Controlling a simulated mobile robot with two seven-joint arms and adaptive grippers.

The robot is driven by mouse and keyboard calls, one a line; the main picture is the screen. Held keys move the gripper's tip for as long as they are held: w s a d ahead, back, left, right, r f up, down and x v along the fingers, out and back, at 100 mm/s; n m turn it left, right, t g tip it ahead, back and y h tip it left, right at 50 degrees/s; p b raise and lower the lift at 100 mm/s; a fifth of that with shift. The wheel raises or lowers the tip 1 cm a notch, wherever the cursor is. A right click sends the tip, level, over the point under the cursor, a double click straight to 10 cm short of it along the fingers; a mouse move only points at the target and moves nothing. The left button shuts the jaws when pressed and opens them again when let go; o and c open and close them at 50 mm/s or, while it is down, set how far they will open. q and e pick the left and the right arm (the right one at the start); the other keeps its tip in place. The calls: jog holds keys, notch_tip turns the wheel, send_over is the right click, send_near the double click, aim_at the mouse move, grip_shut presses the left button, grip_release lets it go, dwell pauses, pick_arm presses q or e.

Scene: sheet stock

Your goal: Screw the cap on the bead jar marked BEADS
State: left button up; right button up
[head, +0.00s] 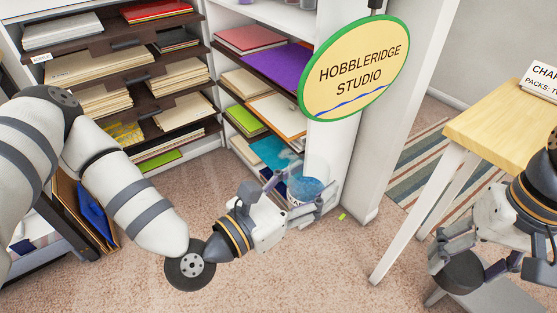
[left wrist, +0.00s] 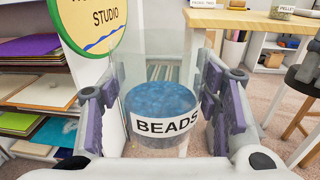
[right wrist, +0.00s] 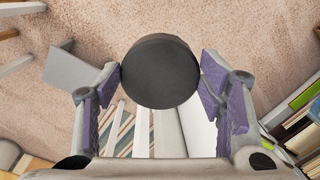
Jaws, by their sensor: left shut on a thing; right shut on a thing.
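The bead jar (left wrist: 152,102) is clear, part filled with blue beads, and has a white BEADS label. My left gripper (left wrist: 165,110) is shut on it, with a finger on each side, and holds it upright in the air. The jar's top shows no cap. In the head view the jar (head: 306,185) is left of the table, partly behind my left gripper (head: 300,200). The cap (right wrist: 160,71) is a dark round disc. My right gripper (right wrist: 160,80) is shut on its edges. The cap also shows in the head view (head: 461,271), low at the right, well apart from the jar.
A wooden table (head: 500,125) with white legs stands at the right, with a sign (head: 541,82) on it. Shelves of coloured sheets (head: 262,95) stand behind the jar. A round HOBBLERIDGE STUDIO sign (head: 355,68) hangs above. Open carpet (head: 325,275) lies between my grippers.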

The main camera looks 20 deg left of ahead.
pick_arm(q)
jog(key=d+m+g+h, duration=0.2)
jog(key=d, duration=0.1)
jog(key=shift+s+d+f+h, duration=0.2)
jog(key=shift+d+h, duration=0.05)
jog(key=shift+h, duration=0.15)
pick_arm(e)
jog(key=w+a+r+n, duration=0.2)
jog(key=a+r+n, duration=0.2)
jog(key=a+r, duration=0.3)
jog(key=w+a+r+n, duration=0.2)
jog(key=a+r+n, duration=0.2)
jog(key=a+r, duration=0.4)
jog(key=a, duration=0.7)
jog(key=shift+w+n+h, duration=0.3)
jog(key=shift+w+h, duration=0.1)
jog(key=shift+f, duration=2)
